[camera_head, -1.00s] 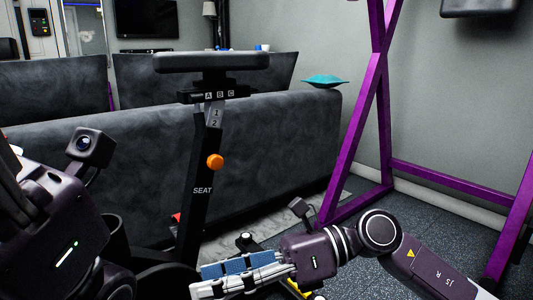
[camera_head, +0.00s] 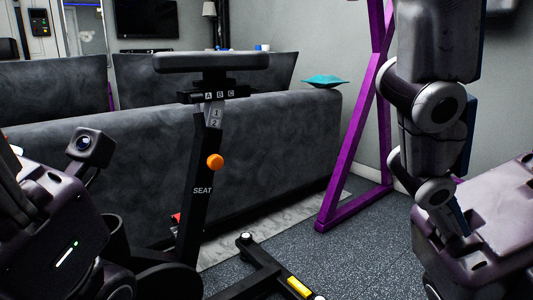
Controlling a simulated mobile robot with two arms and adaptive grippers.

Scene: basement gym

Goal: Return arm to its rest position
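My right gripper (camera_head: 505,105) is raised close to the camera at the right side. One thick grey jointed finger points up, with narrow blue pads showing along its right side. The purple gripper body (camera_head: 490,225) is below it. Wall shows to the right of the pads with nothing against them, so it appears open and empty; its other finger is out of the picture. My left gripper's purple body (camera_head: 65,235) is at the lower left, with a small camera on it. Its fingertips are not clearly seen.
An exercise bike's seat post (camera_head: 203,170) and seat (camera_head: 210,61) stand in front, with a yellow-marked foot (camera_head: 298,287) on the floor. A dark grey sofa (camera_head: 270,145) is behind, with a teal cushion (camera_head: 323,81). A purple frame (camera_head: 352,160) is left of my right gripper.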

